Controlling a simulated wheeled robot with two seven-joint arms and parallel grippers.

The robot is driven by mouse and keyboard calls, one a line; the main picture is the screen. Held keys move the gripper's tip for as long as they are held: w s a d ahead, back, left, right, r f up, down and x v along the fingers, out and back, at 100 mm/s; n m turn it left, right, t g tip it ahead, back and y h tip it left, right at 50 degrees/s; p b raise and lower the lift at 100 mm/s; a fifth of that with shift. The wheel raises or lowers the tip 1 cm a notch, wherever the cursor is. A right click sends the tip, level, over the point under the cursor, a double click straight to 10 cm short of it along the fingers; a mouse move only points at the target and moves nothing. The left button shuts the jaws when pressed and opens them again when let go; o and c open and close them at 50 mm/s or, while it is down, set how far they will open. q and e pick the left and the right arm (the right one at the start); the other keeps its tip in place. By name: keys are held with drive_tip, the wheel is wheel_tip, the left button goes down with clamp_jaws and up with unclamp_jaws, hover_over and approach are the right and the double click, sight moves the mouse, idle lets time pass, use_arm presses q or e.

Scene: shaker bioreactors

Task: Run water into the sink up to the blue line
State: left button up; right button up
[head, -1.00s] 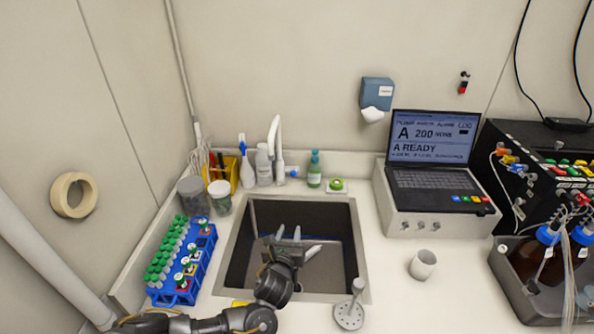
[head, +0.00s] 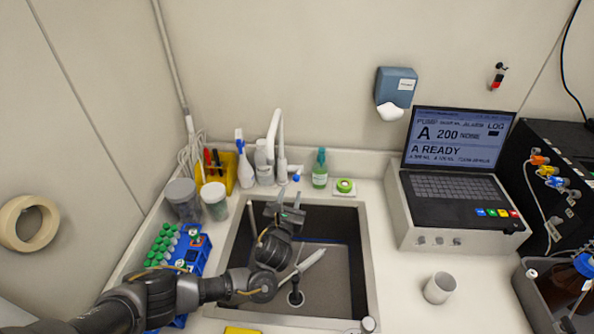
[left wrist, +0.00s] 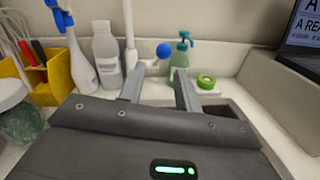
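The sink (head: 369,285) is a steel basin in the counter. A blue line (head: 325,241) shows on its inner wall, partly hidden by my arm. I see no water on the grey floor. A white tap (head: 273,135) stands behind the sink, with a blue knob (head: 296,178) at its right; the knob also shows in the left wrist view (left wrist: 164,51). My left gripper (head: 285,212) is open and empty over the sink's back part. In the wrist view its fingers (left wrist: 160,78) point toward the knob, apart from it. My right gripper is out of view.
A white stick-like item (head: 305,264) and a dark upright piece (head: 296,297) are in the sink. Bottles (head: 246,170) stand left of the tap; a green soap bottle (head: 320,170) and green tape (head: 345,186) stand right. A laptop (head: 450,185) and cup (head: 440,287) are further right.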

sight(296, 179)
use_arm(q)
drive_tip(key=shift+w+d+r, duration=0.15)
drive_tip(key=shift+w+d, duration=0.05)
drive_tip(key=shift+w, duration=0.25)
drive_tip(key=shift+w+d+r, duration=0.15)
drive_tip(key=shift+w, duration=0.3)
drive_tip(key=w+b, duration=0.4)
drive_tip(key=w+f+b, duration=0.1)
drive_tip(key=w+b, duration=0.1)
drive_tip(key=b, duration=0.1)
drive_tip(key=shift+w+d, duration=0.3)
drive_tip(key=shift+w, duration=0.05)
drive_tip(key=shift+w+b, duration=0.3)
drive_tip(key=shift+b, duration=0.15)
drive_tip(key=shift+w+d+r, duration=0.1)
drive_tip(key=shift+w+r, duration=0.05)
drive_tip(key=shift+w, duration=0.15)
drive_tip(key=shift+w+r+b, duration=0.1)
drive_tip(key=shift+w+b, duration=0.25)
drive_tip(key=shift+b, duration=0.1)
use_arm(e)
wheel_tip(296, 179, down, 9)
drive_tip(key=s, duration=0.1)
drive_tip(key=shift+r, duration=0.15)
